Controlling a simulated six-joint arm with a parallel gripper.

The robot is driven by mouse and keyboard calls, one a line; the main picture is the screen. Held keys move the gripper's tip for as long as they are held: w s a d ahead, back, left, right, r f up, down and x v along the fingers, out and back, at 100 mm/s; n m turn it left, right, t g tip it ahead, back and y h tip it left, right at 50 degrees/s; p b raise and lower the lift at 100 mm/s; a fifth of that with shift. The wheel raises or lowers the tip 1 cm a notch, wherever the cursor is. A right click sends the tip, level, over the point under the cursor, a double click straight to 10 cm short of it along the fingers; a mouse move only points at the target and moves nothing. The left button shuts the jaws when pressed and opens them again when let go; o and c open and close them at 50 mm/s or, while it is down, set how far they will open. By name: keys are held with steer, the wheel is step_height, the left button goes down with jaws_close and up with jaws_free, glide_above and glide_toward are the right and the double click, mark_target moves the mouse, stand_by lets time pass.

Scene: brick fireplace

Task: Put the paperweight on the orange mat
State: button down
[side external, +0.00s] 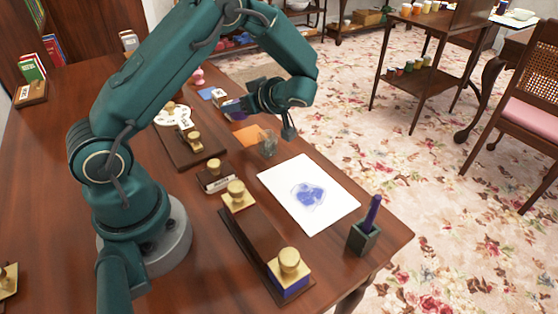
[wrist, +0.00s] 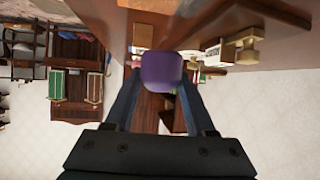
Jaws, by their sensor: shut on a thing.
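My gripper (side external: 245,104) points to the left in the side view, low over the far right part of the desk. Its two fingers (wrist: 156,100) are shut on a purple block with rounded edges (wrist: 161,70), which also shows at the fingertips in the side view (side external: 231,110). I cannot tell for certain that this block is the paperweight. The orange mat (side external: 246,136) lies flat on the desk, just nearer the camera than the fingertips. A small clear glass thing (side external: 268,144) stands at its right edge and partly covers it. The mat is not clear in the wrist view.
A white sheet with a blue mark (side external: 333,207) lies nearer on the desk, with a pen holder (side external: 363,238) beside it. Brass-knobbed stamps stand on dark wooden trays (side external: 250,235).

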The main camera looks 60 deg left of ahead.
mark_target(251, 135)
steer(key=shift+w+d+f, duration=0.3)
steer(key=shift+w+f, duration=0.05)
steer(key=shift+w, duration=0.15)
steer(key=shift+w+d+f, duration=0.25)
steer(key=shift+w+f, duration=0.05)
steer(key=shift+w, duration=0.15)
steer(key=shift+f, duration=2)
steer(key=shift+f, duration=0.15)
steer(key=shift+c, duration=1.2)
jaws_free()
